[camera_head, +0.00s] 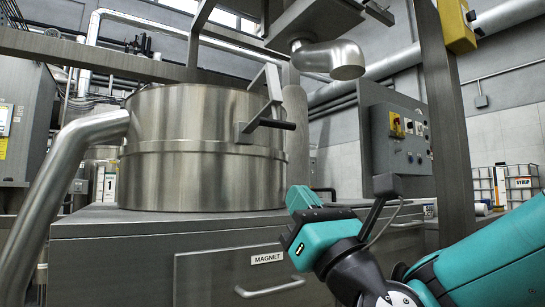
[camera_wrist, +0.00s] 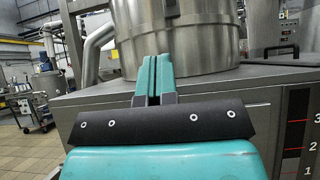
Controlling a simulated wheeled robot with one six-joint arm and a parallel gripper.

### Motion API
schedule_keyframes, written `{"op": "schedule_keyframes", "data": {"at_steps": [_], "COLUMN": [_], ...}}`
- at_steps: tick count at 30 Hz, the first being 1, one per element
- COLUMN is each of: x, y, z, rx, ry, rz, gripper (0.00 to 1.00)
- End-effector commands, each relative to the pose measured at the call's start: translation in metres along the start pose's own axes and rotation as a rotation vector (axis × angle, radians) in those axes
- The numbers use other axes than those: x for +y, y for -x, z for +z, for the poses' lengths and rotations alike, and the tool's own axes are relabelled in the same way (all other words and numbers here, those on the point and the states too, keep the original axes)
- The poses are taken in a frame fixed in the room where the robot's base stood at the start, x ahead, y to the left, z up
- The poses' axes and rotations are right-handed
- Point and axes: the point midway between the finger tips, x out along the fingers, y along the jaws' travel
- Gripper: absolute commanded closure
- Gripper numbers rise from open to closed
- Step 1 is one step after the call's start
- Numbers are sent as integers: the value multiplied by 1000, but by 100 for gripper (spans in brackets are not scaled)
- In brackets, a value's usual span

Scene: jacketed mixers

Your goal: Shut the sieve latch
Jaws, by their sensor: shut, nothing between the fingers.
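The sieve is a round steel drum (camera_head: 200,150) with a band around its middle, standing on a steel cabinet. A metal latch (camera_head: 272,90) with a dark handle (camera_head: 276,124) sits on the drum's upper right side, its arm angled upward. My gripper (camera_head: 300,198) is in front of the cabinet, below and to the right of the latch, apart from it. In the wrist view, my gripper's teal fingers (camera_wrist: 154,76) are together and empty, with the drum (camera_wrist: 185,35) behind them. The latch cannot be made out clearly in the wrist view.
The steel cabinet (camera_head: 110,245) has a drawer labelled MAGNET. A thick pipe (camera_head: 60,180) runs down from the drum on the left. A grey control box (camera_head: 400,140) stands at the right beside a steel post (camera_head: 445,110). A pipe elbow (camera_head: 335,60) hangs above right.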

Motion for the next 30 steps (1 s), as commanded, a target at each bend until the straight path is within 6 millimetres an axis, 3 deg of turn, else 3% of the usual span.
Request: {"op": "schedule_keyframes", "data": {"at_steps": [13,30], "x": [-1,-1], "y": [-11,-97], "z": [2,6], "rx": [3,3], "ry": [-1,-2], "rz": [-2,-1], "gripper": [100,100]}}
